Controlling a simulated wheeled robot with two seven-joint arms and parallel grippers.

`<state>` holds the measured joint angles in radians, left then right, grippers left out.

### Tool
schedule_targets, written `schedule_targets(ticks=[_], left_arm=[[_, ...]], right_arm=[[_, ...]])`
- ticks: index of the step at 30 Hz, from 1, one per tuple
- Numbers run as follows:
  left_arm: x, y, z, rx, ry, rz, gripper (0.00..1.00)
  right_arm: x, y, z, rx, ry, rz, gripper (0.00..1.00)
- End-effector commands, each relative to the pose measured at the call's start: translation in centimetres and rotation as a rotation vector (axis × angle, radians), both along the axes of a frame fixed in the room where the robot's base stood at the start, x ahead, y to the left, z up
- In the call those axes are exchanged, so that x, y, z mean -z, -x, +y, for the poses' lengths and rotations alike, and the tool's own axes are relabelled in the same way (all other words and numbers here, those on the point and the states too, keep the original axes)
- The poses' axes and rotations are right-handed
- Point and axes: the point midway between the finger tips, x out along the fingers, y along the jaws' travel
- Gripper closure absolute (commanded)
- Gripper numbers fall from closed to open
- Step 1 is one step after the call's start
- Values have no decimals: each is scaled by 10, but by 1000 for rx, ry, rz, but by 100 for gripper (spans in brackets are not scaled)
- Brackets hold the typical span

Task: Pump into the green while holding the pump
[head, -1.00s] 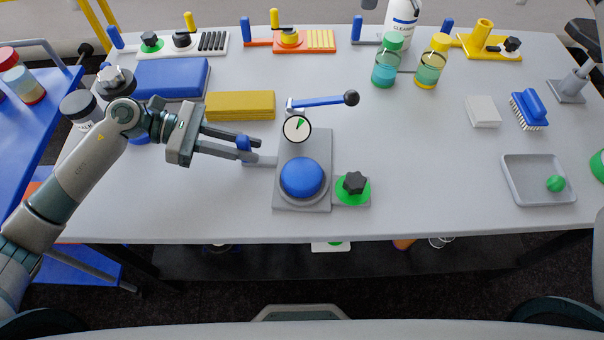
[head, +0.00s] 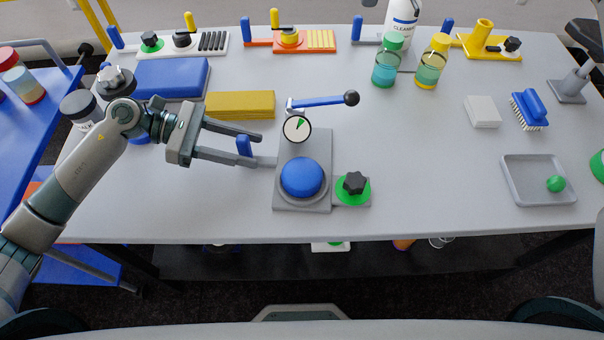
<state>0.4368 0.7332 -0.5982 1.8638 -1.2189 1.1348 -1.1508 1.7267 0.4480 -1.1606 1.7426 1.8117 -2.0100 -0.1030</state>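The pump has a grey base plate (head: 288,203) with a blue dome (head: 302,177) on top. Its round white gauge (head: 297,129) has a green wedge at the upper right; the needle is too small to read. A blue lever with a black ball knob (head: 351,98) points right behind the gauge. A black star knob (head: 355,182) on a green disc is at the base's right. A blue upright grip (head: 244,146) stands on a grey arm at the base's left. My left gripper (head: 259,152) is open around this grip, with gaps beside it. My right gripper is out of view.
A yellow block (head: 240,105) and a blue block (head: 172,78) lie behind my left gripper. Two bottles (head: 387,60) stand at the back. A grey tray (head: 513,193) with a green ball, a white block (head: 483,111) and a blue brush (head: 529,109) are at right. The front table is clear.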

Motion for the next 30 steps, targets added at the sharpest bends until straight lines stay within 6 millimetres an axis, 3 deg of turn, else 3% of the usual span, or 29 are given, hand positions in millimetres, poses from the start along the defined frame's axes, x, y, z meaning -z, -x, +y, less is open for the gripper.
schedule_targets(ticks=[11, 24, 30], left_arm=[[-2, -1, 6, 0, 0, 1, 58], [-20, -6, 58, -2, -2, 1, 58], [-25, -7, 70, 0, 0, 1, 58]], right_arm=[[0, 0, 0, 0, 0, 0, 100], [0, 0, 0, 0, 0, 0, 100], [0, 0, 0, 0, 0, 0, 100]])
